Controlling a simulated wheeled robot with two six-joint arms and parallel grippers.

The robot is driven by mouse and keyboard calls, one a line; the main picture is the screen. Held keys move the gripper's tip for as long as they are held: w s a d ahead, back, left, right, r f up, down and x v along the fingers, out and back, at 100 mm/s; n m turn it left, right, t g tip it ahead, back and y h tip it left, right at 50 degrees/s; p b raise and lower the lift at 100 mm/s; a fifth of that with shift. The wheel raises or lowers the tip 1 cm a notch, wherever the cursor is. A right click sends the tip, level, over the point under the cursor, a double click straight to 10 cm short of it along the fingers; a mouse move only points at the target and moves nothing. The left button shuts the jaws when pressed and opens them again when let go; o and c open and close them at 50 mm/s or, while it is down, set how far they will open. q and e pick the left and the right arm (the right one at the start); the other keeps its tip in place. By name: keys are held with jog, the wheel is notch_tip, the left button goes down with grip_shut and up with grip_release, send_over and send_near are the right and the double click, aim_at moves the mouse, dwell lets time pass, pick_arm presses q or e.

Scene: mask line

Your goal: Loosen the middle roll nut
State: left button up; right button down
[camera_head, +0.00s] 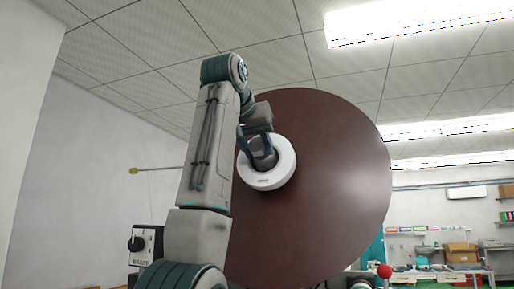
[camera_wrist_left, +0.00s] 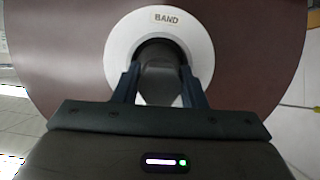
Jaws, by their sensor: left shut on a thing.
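A large dark-red disc (camera_head: 330,190) fills the middle of the head view, with a white ring marked "BAND" (camera_head: 284,172) at its hub. A dark grey nut (camera_head: 265,160) sits in the ring's centre. My left gripper (camera_head: 256,146) reaches to the hub, its two blue fingers on either side of the nut and shut on it. In the left wrist view the fingers flank the grey nut (camera_wrist_left: 160,78) inside the white ring (camera_wrist_left: 118,45). The far side of the nut is hidden. My right gripper is not in view.
A control box with a black knob (camera_head: 137,244) stands at lower left. A thin rod with a yellowish end (camera_head: 134,171) sticks out left of my arm. A red ball (camera_head: 385,271) shows below the disc. A bench with boxes (camera_head: 460,254) stands far right.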

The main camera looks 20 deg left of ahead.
pick_arm(q)
jog(key=shift+f+n+h+b, duration=0.15)
jog(key=shift+n+h+b, duration=0.4)
jog(key=shift+n, duration=1.35)
jog(key=shift+d, duration=0.1)
jog(key=o, duration=1)
jog(key=shift+s+r, duration=0.15)
jog(key=shift+r, duration=0.05)
jog(key=shift+s+r, duration=0.1)
jog(key=shift+s, duration=0.25)
jog(key=b+v, duration=0.1)
jog(key=v, duration=0.4)
jog(key=b+v, duration=0.1)
jog(key=v, duration=0.3)
jog(key=shift+s+a+r+b, duration=0.15)
jog(key=shift+s+a+b, duration=0.1)
jog(key=shift+s+b, duration=0.1)
